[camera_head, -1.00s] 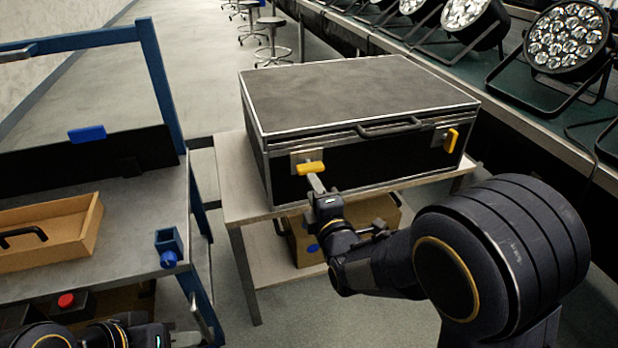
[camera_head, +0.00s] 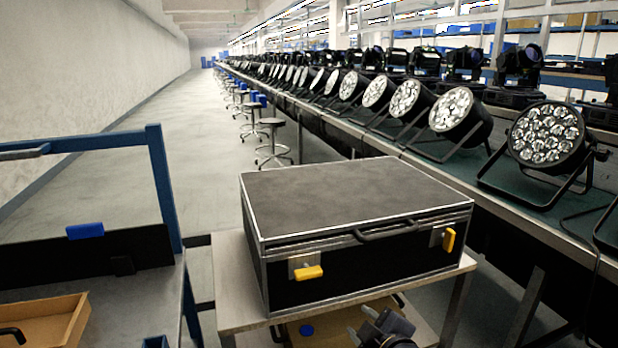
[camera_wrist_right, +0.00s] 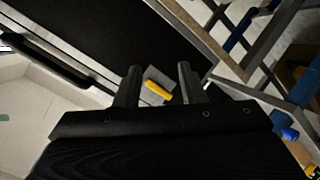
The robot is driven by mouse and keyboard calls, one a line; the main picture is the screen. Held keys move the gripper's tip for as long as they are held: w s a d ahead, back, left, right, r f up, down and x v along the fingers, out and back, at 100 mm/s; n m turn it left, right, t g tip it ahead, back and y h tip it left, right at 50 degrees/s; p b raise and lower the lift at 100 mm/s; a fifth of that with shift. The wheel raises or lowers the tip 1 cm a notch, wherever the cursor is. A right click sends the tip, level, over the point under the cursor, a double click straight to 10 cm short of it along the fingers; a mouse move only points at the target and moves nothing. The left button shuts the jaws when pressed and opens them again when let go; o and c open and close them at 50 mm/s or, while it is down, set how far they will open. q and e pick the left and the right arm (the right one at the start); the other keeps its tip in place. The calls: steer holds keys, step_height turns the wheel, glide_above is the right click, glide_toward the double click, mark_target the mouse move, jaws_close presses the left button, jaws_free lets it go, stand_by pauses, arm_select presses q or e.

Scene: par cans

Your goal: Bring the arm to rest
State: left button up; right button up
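The black case (camera_head: 350,205) with metal edges lies closed on a light table (camera_head: 232,285). Its left yellow latch (camera_head: 308,273) sits roughly level, and its right yellow latch (camera_head: 449,240) stands near upright. A dark handle (camera_head: 387,231) is between them. My right gripper (camera_head: 362,324) is at the bottom edge of the head view, below and in front of the case, apart from it. In the right wrist view its two fingers (camera_wrist_right: 160,85) are spread and empty, with a yellow latch (camera_wrist_right: 158,89) showing beyond the gap. My left gripper is out of view.
A workbench with a blue frame (camera_head: 163,190) and a wooden tray (camera_head: 75,320) stands at left. A long bench with several par cans (camera_head: 547,134) runs along the right. Stools (camera_head: 271,135) stand behind the case. The aisle floor (camera_head: 190,130) is clear.

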steer(key=s+d+m+g, duration=0.25)
steer(key=s+m, duration=0.25)
steer(key=s, duration=0.4)
steer(key=s+d+m+g, duration=0.2)
steer(key=s+d+m, duration=0.25)
steer(key=s, duration=0.35)
steer(key=s+d+m+g, duration=0.3)
steer(key=s+m, duration=0.2)
steer(key=s, duration=0.4)
step_height(320, 180, up, 27)
steer(key=p, duration=2.8)
steer(key=shift+w, duration=0.2)
steer(key=shift+f+t, duration=0.1)
steer(key=shift+t, duration=0.15)
